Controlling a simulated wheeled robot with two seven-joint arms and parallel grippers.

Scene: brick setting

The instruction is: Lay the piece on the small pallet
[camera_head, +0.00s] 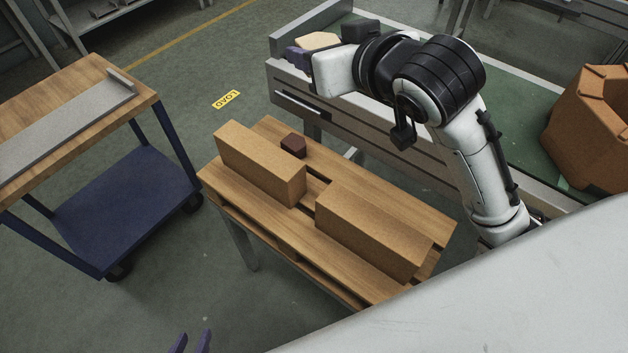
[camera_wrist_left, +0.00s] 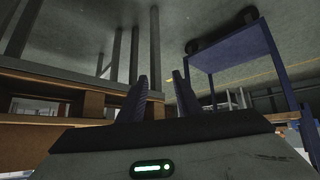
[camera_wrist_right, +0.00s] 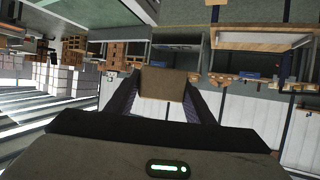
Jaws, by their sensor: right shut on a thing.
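The small wooden pallet (camera_head: 230,190) stands low in the middle of the head view. Two long tan bricks (camera_head: 258,163) (camera_head: 370,232) and a small dark brown block (camera_head: 293,146) rest on it. My right gripper (camera_head: 303,58) is beyond the pallet, above the conveyor's near end. It is shut on a tan piece (camera_head: 318,41), which shows between the fingers in the right wrist view (camera_wrist_right: 162,84). My left gripper (camera_head: 191,342) shows only its purple fingertips at the bottom edge. In the left wrist view (camera_wrist_left: 160,78) its fingers are apart with nothing between them.
A green-belted conveyor (camera_head: 520,118) runs behind my right arm, with a large orange-brown object (camera_head: 592,130) on it. A blue-framed cart (camera_head: 125,195) with a wooden top stands at left. Clear floor lies between cart and pallet. The pallet has bare slats around the bricks.

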